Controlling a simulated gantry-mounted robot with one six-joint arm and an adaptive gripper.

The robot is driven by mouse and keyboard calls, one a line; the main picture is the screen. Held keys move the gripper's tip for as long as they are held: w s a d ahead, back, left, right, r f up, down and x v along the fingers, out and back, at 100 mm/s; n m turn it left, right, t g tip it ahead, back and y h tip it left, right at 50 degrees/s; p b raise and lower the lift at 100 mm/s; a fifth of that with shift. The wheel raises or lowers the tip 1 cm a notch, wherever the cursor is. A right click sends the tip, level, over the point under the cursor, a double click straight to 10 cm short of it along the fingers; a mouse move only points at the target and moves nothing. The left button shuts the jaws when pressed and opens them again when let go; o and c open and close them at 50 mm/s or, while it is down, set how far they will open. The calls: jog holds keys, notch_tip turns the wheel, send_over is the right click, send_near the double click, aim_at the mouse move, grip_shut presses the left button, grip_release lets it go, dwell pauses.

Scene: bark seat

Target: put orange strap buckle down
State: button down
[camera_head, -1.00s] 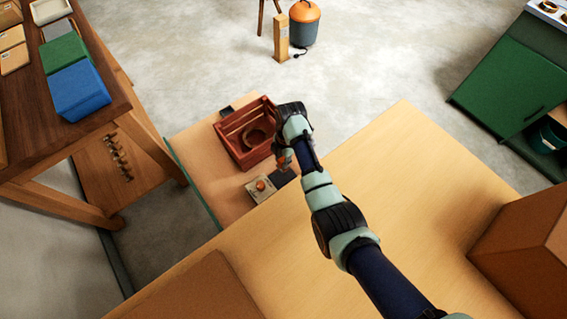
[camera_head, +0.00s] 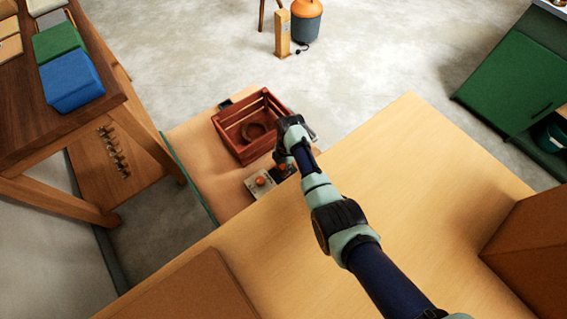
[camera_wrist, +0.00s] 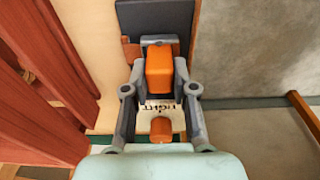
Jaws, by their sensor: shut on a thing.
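The orange strap buckle (camera_wrist: 160,68) is between the fingers of my gripper (camera_wrist: 160,82) in the wrist view, with a grey part around its far end. My gripper is shut on it. In the head view my gripper (camera_head: 287,161) is just right of the red crate, with the buckle (camera_head: 281,168) low over or at a dark pad (camera_head: 291,172). The dark pad also shows beyond the buckle in the wrist view (camera_wrist: 155,18). I cannot tell whether the buckle touches the surface below.
A red slatted crate (camera_head: 236,150) holding a brown ring (camera_head: 254,131) stands close on the left. A pale plate (camera_head: 254,190) with an orange knob (camera_head: 260,182) lies beside the pad; lettering shows on it in the wrist view. A wooden table (camera_head: 400,150) is at the front right.

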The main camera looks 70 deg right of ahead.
jog(key=c, duration=0.9)
grip_release()
jog(key=shift+f, duration=0.1)
jog(key=shift+c, duration=0.2)
notch_tip(320, 180, up, 12)
jog(key=d+p, duration=0.1)
jog(key=p, duration=0.4)
jog(key=shift+s, duration=0.4)
jog(key=shift+d, duration=0.1)
jog(key=w+a+r+m+t+h, duration=0.2)
jog(key=w+a+r, duration=0.3)
jog(key=w+a, duration=0.25)
jog(key=w+a+r+m+t+h, duration=0.1)
jog(key=w+a+r+m+t, duration=0.2)
jog(key=w+a, duration=0.5)
jog(key=s+a+r+m+t+y, duration=0.1)
jog(key=s+a+r+m+t, duration=0.1)
jog(key=a+r, duration=0.7)
jog(key=s+a+r+m+t, duration=0.3)
jog(key=a+r, duration=0.7)
jog(key=a, duration=0.6)
jog(key=shift+s+a+r+m+t+y, duration=0.2)
jog(key=shift+s+a+m+t+y, duration=0.15)
jog(key=shift+m+t, duration=0.55)
